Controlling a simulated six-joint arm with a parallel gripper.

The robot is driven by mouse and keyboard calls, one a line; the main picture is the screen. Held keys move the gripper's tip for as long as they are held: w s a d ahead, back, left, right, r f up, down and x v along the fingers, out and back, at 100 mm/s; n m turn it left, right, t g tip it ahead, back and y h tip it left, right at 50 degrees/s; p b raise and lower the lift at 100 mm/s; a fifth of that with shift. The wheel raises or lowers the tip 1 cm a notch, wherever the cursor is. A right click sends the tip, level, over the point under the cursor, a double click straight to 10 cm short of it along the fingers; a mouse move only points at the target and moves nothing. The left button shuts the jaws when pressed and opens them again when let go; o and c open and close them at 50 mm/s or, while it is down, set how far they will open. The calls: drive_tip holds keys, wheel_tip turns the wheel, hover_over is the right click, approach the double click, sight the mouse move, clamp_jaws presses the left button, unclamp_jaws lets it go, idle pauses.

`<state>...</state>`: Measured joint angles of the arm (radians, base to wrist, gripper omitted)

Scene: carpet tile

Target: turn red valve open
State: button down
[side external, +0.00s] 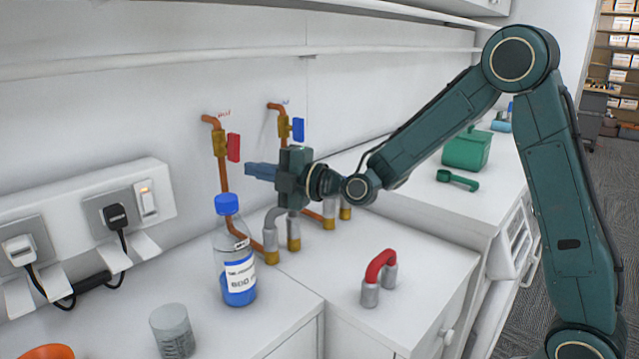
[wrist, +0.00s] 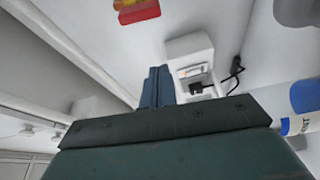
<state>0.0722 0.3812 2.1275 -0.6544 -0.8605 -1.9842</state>
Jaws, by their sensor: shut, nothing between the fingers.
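The red valve handle (side external: 233,147) sits on a brass valve body (side external: 219,142) on the left copper pipe at the wall. The handle stands upright, roughly in line with the pipe. It also shows at the top edge of the wrist view (wrist: 138,13), partly cut off. My gripper (side external: 250,170) points left, its blue fingers shut and empty. In the side view the fingertips are just below and right of the red handle, apart from it. In the wrist view the closed fingers (wrist: 157,78) lie below the handle.
A blue valve handle (side external: 298,129) is on the right pipe, behind my gripper. A blue-capped bottle (side external: 235,255) stands in front of the pipes. A beaker (side external: 172,330), a red-topped pipe bend (side external: 380,266) and wall sockets (side external: 110,215) are nearby. The front counter is mostly clear.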

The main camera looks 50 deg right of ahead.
sight(236, 160)
drive_tip(key=shift+s+d, duration=0.15)
drive_tip(key=shift+s, duration=0.15)
drive_tip(key=shift+w, duration=0.1)
drive_tip(key=x, duration=1)
drive_tip(key=shift+d+f, duration=0.15)
drive_tip(key=shift+d, duration=0.85)
drive_tip(key=shift+d+f, duration=0.15)
drive_tip(key=shift+d, duration=0.85)
